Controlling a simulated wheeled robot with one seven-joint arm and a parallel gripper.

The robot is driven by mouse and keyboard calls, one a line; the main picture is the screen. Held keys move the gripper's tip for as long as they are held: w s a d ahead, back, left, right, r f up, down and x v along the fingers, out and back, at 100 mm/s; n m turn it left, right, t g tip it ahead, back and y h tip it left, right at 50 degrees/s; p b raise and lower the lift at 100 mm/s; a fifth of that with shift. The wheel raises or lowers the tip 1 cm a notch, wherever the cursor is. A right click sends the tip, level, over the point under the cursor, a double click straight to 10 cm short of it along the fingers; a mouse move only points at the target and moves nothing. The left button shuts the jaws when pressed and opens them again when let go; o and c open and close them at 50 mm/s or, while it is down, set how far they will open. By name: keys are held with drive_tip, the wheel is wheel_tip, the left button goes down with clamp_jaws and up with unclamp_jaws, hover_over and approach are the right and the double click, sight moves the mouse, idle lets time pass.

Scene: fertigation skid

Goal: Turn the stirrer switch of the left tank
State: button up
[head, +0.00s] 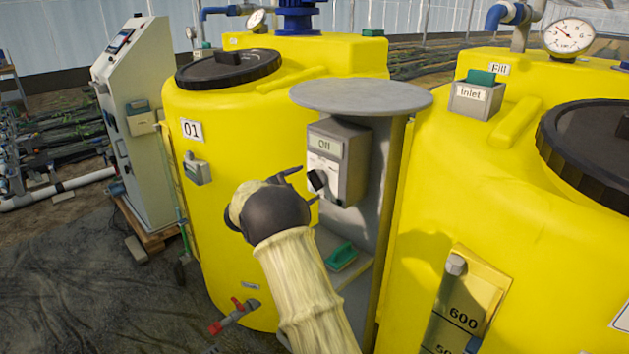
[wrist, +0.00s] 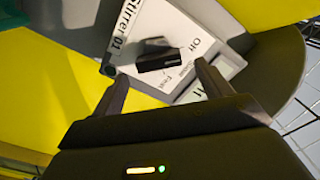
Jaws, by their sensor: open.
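The left tank (head: 215,105) is yellow with a 01 label and a black lid. The stirrer switch box (head: 352,160) is grey, with a small display that seems to read Off, and hangs under a round grey cover between the tanks. Its black knob (head: 317,180) shows on the front plate. In the wrist view the knob (wrist: 158,62) lies on a white plate marked Stirrer 01, Off, Slow and Fast, its bar by the Off side. My gripper (head: 300,186) is open in front of the box; in the wrist view its fingers (wrist: 160,85) stand apart on either side of the knob, apparently not touching it.
The round grey cover (head: 361,97) overhangs the switch box. A green-handled object (head: 341,257) lies on the shelf below. The right tank (head: 480,190) stands close on the right, with an inlet box (head: 475,98). A white control cabinet (head: 135,120) stands at the left.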

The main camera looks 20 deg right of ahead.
sight(313, 181)
drive_tip(key=x, duration=0.4)
drive_tip(key=shift+w+d, duration=0.1)
drive_tip(key=shift+d, duration=0.15)
drive_tip(key=c, duration=1)
